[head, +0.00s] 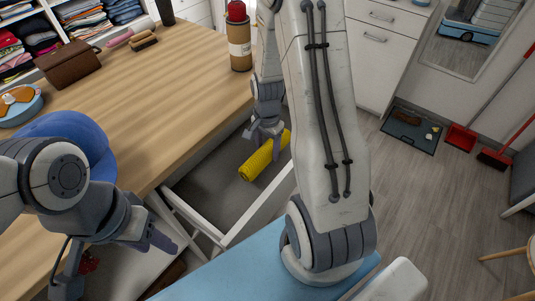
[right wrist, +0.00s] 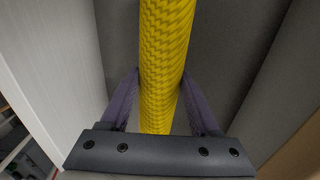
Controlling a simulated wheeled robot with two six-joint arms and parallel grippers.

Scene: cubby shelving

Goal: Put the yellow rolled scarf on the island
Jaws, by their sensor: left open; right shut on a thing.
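The yellow rolled scarf (head: 264,156) is in or just above an open, grey-lined drawer (head: 205,183) at the side of the wooden-topped island (head: 150,85). My right gripper (head: 264,138) is shut on the scarf, with a finger on each side of it in the right wrist view (right wrist: 163,100). Whether the scarf touches the drawer floor cannot be told. My left gripper (head: 110,262) is open and empty at the lower left, in front of the island's near edge.
On the island stand a cardboard tube with a red top (head: 239,40), a brown box (head: 68,64), a brush (head: 143,41), a blue rounded object (head: 75,133) and a blue dish (head: 20,104). The middle of the top is clear.

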